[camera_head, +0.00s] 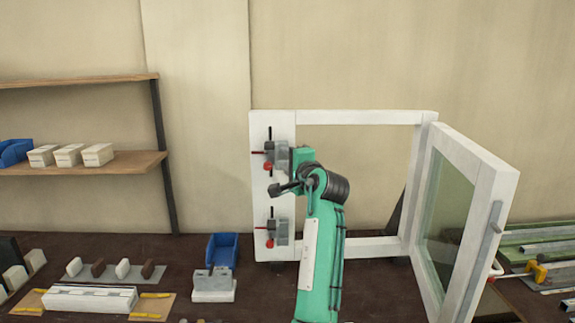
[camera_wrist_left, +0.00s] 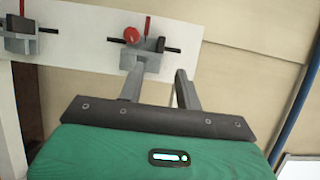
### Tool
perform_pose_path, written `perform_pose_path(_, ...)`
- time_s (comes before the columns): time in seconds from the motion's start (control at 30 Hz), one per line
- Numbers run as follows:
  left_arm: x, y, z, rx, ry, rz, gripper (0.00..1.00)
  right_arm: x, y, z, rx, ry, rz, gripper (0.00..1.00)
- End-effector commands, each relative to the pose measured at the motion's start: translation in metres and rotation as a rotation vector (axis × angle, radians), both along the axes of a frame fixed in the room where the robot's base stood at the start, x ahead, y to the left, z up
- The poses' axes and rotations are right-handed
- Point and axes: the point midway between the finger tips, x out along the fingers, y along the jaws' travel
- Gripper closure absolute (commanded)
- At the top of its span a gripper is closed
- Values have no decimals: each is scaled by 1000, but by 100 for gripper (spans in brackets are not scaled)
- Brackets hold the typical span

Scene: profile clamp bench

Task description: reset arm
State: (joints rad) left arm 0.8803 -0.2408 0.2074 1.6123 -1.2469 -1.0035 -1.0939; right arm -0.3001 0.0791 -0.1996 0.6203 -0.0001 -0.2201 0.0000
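My left gripper (camera_head: 288,160) is at the upper clamp (camera_head: 270,155) on the white frame's left board (camera_head: 259,215). In the left wrist view its two grey fingers (camera_wrist_left: 160,75) stand apart, with no object visible between them. The left finger's tip overlaps the grey block of the clamp (camera_wrist_left: 150,60), which has a red knob; I cannot tell whether they touch. A lower clamp (camera_head: 271,233) of the same kind is on the board below; a second clamp (camera_wrist_left: 22,38) shows at the left of the wrist view. My right gripper is not in view.
A glazed sash (camera_head: 487,195) stands swung open at right. A blue bin (camera_head: 222,250), a grey block fixture (camera_head: 213,288) and a white profile (camera_head: 90,299) are on the dark bench at left. Shelves (camera_head: 80,163) hold small boxes. Metal profiles (camera_head: 550,247) lie far right.

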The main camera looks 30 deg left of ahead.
Motion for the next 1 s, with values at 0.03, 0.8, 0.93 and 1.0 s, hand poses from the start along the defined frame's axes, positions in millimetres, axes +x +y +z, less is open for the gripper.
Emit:
perform_pose_path(0.03,0,0,0,0,0,0,65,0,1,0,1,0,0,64)
perform_pose_path(0.8,-32,6,-117,-210,-26,-43,65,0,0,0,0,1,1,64)
perform_pose_path(0.93,-59,2,-179,-343,-38,-66,65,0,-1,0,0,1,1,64)
perform_pose_path(1.0,-76,-2,-211,-416,-38,-77,65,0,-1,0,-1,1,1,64)
